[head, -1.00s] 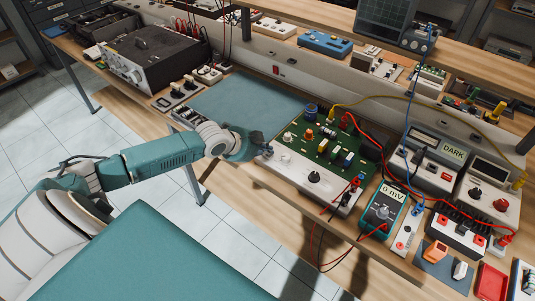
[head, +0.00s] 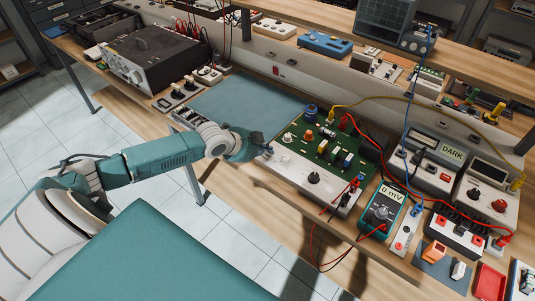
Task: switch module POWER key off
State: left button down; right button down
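The module is a white box (head: 290,170) with a green circuit board (head: 325,148) on top, standing on the wooden bench. A black knob (head: 313,178) sits on its front panel. My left gripper (head: 266,149) is at the module's left end, at the front panel's corner. Its fingers are small and dark here, so I cannot tell whether they are open or shut, or whether they touch the panel. The POWER key cannot be made out; the gripper covers part of that corner. My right gripper is out of view.
A teal multimeter (head: 382,207) reading 0 mV stands right of the module, with red, blue and yellow leads around it. An instrument reading DARK (head: 437,148) stands behind. A teal mat (head: 240,105) lies clear behind my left gripper.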

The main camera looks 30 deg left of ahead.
aim_at(267, 157)
pick_arm(q)
jog(key=shift+r+p, duration=2.85)
jog(key=shift+r, duration=0.25)
jog(key=shift+d+f, duration=0.1)
jog(key=shift+f, duration=0.05)
